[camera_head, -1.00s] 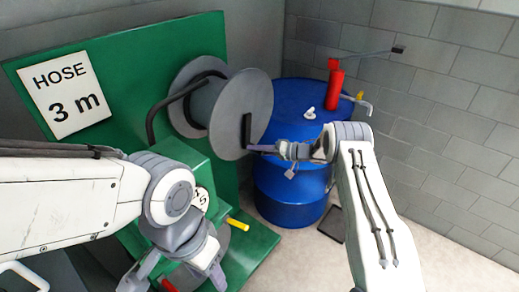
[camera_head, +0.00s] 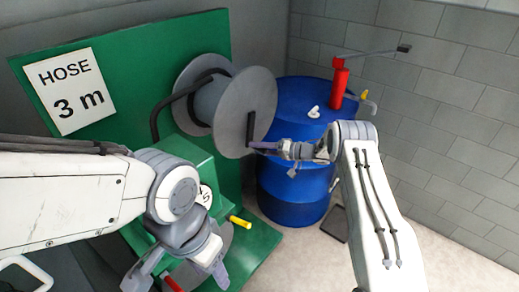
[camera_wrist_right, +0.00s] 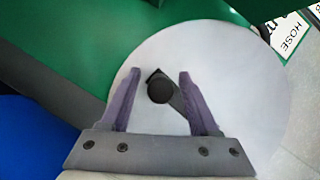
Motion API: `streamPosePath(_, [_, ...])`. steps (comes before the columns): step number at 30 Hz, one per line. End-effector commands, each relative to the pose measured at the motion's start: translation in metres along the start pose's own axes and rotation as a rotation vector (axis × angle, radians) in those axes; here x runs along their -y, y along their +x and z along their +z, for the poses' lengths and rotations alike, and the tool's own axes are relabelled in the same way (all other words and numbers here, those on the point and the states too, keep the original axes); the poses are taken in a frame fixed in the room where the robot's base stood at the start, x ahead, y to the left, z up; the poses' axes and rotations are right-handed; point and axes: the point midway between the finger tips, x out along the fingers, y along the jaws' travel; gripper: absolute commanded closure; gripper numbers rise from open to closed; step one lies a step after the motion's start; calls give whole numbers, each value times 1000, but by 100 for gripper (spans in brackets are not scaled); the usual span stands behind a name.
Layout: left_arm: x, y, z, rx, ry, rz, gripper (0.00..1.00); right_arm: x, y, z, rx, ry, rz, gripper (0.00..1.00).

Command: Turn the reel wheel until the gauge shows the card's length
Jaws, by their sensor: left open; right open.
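The reel wheel (camera_head: 262,95) is a grey disc with a black crank handle (camera_head: 250,124). My right gripper (camera_head: 254,146) is at the handle's lower end. In the right wrist view the black knob (camera_wrist_right: 160,89) sits between the open fingers (camera_wrist_right: 158,92), with gaps on both sides, in front of the pale disc (camera_wrist_right: 225,70). The white card (camera_head: 72,91) on the green board reads "HOSE 3 m". A white gauge face (camera_head: 205,196) on the green housing is mostly hidden by my left arm; its reading cannot be seen. My left gripper (camera_head: 178,274) is open and empty, low in front of the housing.
A blue drum (camera_head: 290,195) stands right behind the reel, with a red pump (camera_head: 339,88) on top. A yellow peg (camera_head: 240,221) sticks out near the green base (camera_head: 262,245). A grey block wall (camera_head: 450,110) closes the right side. Pale floor is clear at lower right.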

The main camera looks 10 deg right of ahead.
Motion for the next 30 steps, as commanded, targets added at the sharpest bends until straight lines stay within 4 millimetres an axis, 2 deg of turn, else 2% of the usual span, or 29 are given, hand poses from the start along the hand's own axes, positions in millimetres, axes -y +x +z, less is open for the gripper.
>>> streamPosePath(5, [0, 3, 0, 0, 0, 0, 50, -1, -12, -1, -3, 0, 1, 38])
streamPosePath(12, [1, 13, 1, 0, 0, 0, 50, -2, -60, -1, -5, -1, 2, 38])
streamPosePath(18, [1, 19, 1, 0, 0, 0, 50, -2, -92, 0, -2, 0, 2, 38])
streamPosePath(23, [2, 20, 1, 0, 0, 0, 50, -1, -104, 0, -1, 0, 0, 38])
streamPosePath(30, [2, 20, 1, 0, 0, 0, 50, 0, -106, 0, 0, 0, 0, 38])
